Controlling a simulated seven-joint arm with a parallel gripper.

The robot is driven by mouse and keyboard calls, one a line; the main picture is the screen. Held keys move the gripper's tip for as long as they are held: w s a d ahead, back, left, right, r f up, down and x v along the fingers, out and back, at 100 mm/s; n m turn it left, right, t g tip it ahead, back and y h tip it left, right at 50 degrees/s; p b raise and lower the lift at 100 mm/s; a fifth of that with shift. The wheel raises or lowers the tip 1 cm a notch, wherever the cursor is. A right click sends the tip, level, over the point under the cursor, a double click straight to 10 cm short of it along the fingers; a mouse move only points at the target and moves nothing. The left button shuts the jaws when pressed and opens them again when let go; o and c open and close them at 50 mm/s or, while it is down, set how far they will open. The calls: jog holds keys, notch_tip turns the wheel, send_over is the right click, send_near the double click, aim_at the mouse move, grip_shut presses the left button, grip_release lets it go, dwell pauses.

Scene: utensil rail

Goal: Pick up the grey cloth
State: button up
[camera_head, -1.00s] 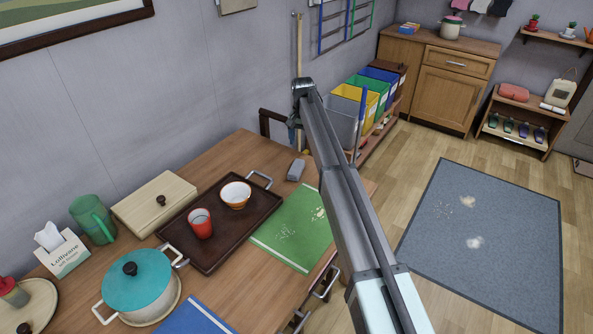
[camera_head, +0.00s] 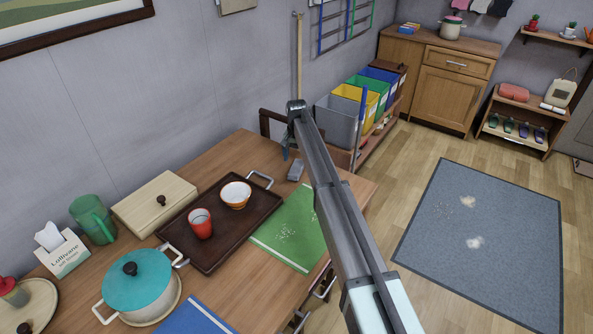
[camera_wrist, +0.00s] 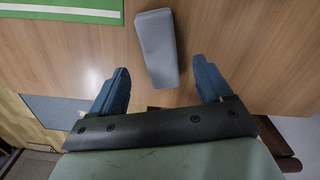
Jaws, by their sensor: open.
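The grey cloth (camera_head: 296,170) lies as a small folded block on the wooden table, just right of the tray's handle in the head view. In the wrist view the grey cloth (camera_wrist: 157,48) lies ahead of my gripper (camera_wrist: 165,85), between the lines of its two blue fingers. The fingers are apart with nothing between the tips, and the near end of the cloth comes close to them. In the head view my gripper (camera_head: 287,148) hangs above the table's back right part, close to the cloth and partly hidden by my arm.
A green mat (camera_head: 288,228) with crumbs lies in front of the cloth. A dark tray (camera_head: 213,253) holds a red cup (camera_head: 200,224) and a bowl (camera_head: 235,194). A chair back (camera_head: 268,122) and coloured bins (camera_head: 352,102) stand beyond the table edge.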

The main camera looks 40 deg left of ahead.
aim_at(297, 166)
jog(key=shift+f, duration=2.4)
jog(key=shift+c, duration=0.4)
jog(key=c, duration=1)
jog(key=shift+r, duration=0.15)
notch_tip(297, 166, up, 10)
jog(key=shift+f, duration=0.1)
